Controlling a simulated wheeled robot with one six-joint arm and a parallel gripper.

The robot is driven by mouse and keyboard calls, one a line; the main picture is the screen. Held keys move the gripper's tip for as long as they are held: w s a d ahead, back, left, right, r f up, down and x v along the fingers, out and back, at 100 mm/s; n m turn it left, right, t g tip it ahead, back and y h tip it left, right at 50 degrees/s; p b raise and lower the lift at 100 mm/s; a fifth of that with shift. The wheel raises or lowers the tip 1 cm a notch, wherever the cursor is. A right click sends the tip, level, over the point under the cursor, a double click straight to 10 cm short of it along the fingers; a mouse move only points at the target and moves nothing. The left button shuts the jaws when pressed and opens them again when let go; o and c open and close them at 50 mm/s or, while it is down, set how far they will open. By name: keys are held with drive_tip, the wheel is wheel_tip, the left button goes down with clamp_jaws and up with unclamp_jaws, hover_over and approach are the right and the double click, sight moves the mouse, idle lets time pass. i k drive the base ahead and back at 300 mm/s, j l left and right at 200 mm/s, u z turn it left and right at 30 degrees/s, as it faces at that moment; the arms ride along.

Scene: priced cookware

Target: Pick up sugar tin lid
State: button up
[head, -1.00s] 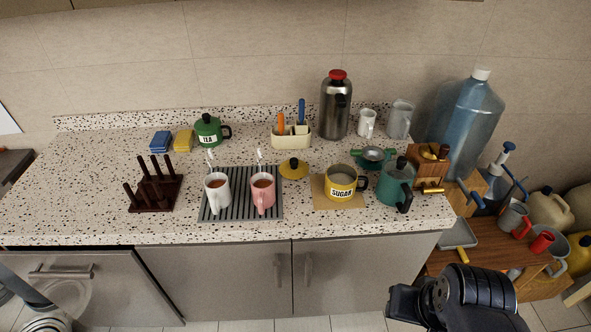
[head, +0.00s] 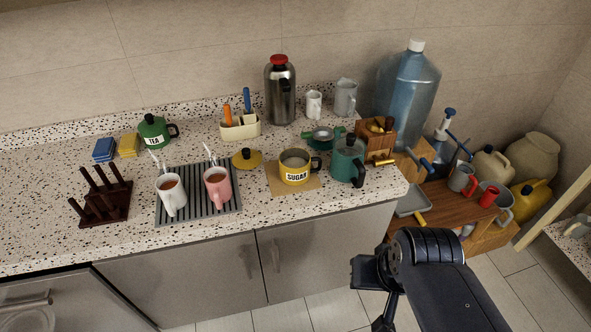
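The sugar tin lid (head: 247,158) is a round yellow lid with a dark knob. It lies on the speckled counter, at the back right edge of the ribbed drying mat, left of the sugar tin. The yellow sugar tin (head: 294,172) stands open on a brown square board (head: 280,188), its contents showing. My arm shows at the lower right, in front of the counter and well away from the lid. My gripper's fingertips cannot be made out.
A white mug (head: 171,197) and a pink mug (head: 217,188) with spoons stand on the ribbed mat (head: 196,213), left of the lid. A teal kettle (head: 348,163) stands right of the tin. A cream utensil holder (head: 240,128) is behind the lid. The left counter has free room.

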sight(246, 159)
drive_tip(key=i+j, duration=0.25)
drive_tip(key=j, duration=0.2)
drive_tip(key=i+j, duration=0.3)
drive_tip(key=j, duration=0.2)
drive_tip(key=i+j, duration=0.25)
drive_tip(key=j, duration=0.2)
drive_tip(key=u, duration=0.05)
